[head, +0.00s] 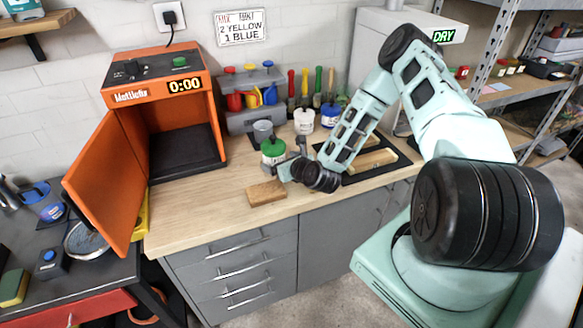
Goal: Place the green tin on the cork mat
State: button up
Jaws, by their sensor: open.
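My gripper (285,162) is open, low over the bench at the right side of the tin. My wrist and fingers overlap the tin's lower right, so I cannot tell whether the fingers are around it or touching it.
An orange cabinet (164,57) with its door (108,190) swung open stands at the left. A grey tin (263,131), a white tin (303,121) and a blue tin (330,116) stand behind. A black tray (394,165) lies right. The bench left of the mat is clear.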

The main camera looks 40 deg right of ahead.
jog(key=b+v, duration=0.1)
jog(key=v, duration=0.6)
jog(key=shift+s, duration=0.15)
jog(key=shift+s+a+r+b, duration=0.1)
jog(key=shift+s+r+b, duration=0.05)
jog(key=shift+b, duration=0.15)
jog(key=a+n+g+y, duration=0.1)
jog(key=a+n, duration=0.2)
jog(key=n, duration=0.1)
jog(key=a+r+n+g+y, duration=0.1)
jog(key=a+n, duration=0.2)
jog(key=a+r+n+g+y, duration=0.1)
jog(key=a+n+y, duration=0.1)
jog(key=a+n, duration=0.2)
jog(key=shift+r+n, duration=0.2)
jog(key=shift+n, duration=0.1)
jog(key=s+a+r+n+g, duration=0.45)
jog(key=s+a+n, duration=0.3)
jog(key=n, duration=0.35)
jog(key=s+a+r+n+g, duration=0.4)
jog(key=s+a+r+n, duration=0.3)
jog(key=n, duration=0.4)
jog(key=s+a+r+n+g+h, duration=0.2)
jog(key=s+a+r+n, duration=0.1)
jog(key=s+r+n, duration=0.4)
jog(key=s+n, duration=0.3)
jog(key=s, duration=0.3)
jog(key=shift+n+h, duration=0.3)
jog(key=shift+n, duration=0.1)
